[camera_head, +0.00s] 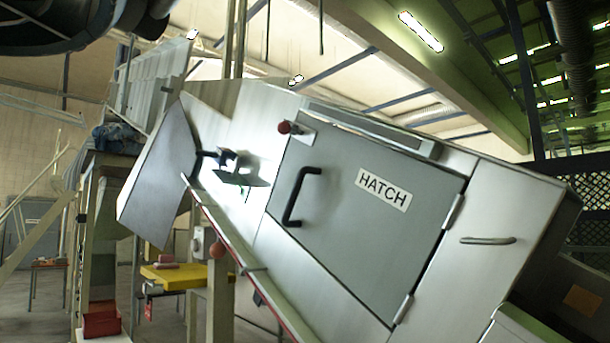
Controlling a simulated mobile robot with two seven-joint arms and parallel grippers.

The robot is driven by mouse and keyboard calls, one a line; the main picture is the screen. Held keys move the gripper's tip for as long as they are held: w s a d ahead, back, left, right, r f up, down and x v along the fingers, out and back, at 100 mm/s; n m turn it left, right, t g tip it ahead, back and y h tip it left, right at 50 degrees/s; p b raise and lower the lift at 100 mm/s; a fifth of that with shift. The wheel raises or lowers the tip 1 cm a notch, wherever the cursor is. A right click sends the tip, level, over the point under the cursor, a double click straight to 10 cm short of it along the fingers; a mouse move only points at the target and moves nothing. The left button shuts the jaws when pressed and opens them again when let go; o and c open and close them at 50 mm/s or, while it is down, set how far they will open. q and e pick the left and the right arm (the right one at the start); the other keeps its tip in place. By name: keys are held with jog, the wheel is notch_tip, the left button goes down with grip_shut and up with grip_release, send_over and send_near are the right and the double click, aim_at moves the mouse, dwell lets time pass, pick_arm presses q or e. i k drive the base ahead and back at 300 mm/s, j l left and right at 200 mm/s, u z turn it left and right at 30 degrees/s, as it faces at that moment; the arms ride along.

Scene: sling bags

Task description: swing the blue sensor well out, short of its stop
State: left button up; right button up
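I cannot make out a blue sensor in the head view. A small dark bracket-like fitting (238,168) sticks out from the pale machine wall, left of the hatch; I cannot tell whether it carries the sensor. The grey hatch door (345,235), labelled HATCH, looks shut and has a black handle (297,197). A red knob (285,127) sits at its upper left corner. Neither gripper shows in this view.
The view is tilted. A grey flared panel (160,182) juts out left of the fitting. A red-edged rail (240,252) runs below it. A blue cloth bundle (118,138) lies on a stand at the left. A yellow table (175,276) stands behind. A dark rounded body fills the top left.

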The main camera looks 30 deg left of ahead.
aim_at(224, 156)
jog(key=u, duration=1.4)
